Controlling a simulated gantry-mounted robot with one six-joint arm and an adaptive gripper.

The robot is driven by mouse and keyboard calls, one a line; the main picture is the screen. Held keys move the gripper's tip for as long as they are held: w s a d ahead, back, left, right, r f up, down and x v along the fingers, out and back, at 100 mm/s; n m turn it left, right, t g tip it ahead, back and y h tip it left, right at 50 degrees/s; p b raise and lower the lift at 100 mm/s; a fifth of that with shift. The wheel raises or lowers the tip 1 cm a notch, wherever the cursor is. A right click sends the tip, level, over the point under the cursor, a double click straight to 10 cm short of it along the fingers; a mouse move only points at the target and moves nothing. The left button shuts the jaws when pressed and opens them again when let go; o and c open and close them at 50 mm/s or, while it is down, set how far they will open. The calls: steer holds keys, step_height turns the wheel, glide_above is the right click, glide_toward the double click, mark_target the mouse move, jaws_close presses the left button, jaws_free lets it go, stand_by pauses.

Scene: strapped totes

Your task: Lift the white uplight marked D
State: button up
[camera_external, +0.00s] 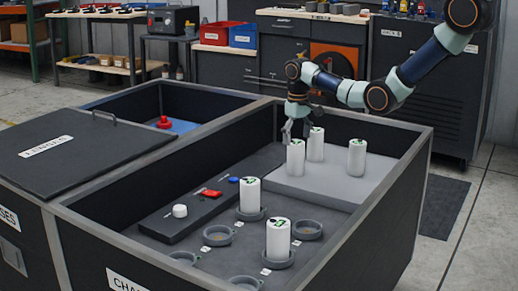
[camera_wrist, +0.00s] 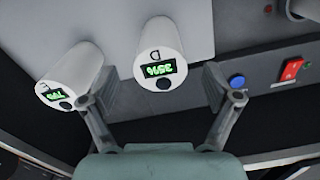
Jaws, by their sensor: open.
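The white uplight marked D (camera_wrist: 160,52) is a white cylinder with a lit green display and a dark round button on its end. In the wrist view it lies between and just beyond the fingertips of my gripper (camera_wrist: 148,84), which is open and empty. Another white uplight (camera_wrist: 72,76) is close to the left finger; its letter is hard to read. In the external view my gripper (camera_external: 297,127) hangs right by the nearest upright uplight (camera_external: 296,158) on the light grey platform (camera_external: 325,187); that one appears to be D.
Two more uplights, one behind (camera_external: 316,145) and one to the right (camera_external: 357,157), stand on the platform. Others stand in round holders (camera_external: 278,238) nearer the camera, among empty holders (camera_external: 217,235). A dark strip with buttons (camera_external: 180,211) runs along the left. High tote walls (camera_external: 400,185) surround everything.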

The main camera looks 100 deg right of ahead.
mark_target(296, 152)
step_height(296, 152, down, 5)
steer(key=b, duration=0.3)
steer(key=shift+w+r, duration=0.1)
steer(key=shift+r, duration=0.05)
steer(key=shift+c, duration=0.4)
jaws_close()
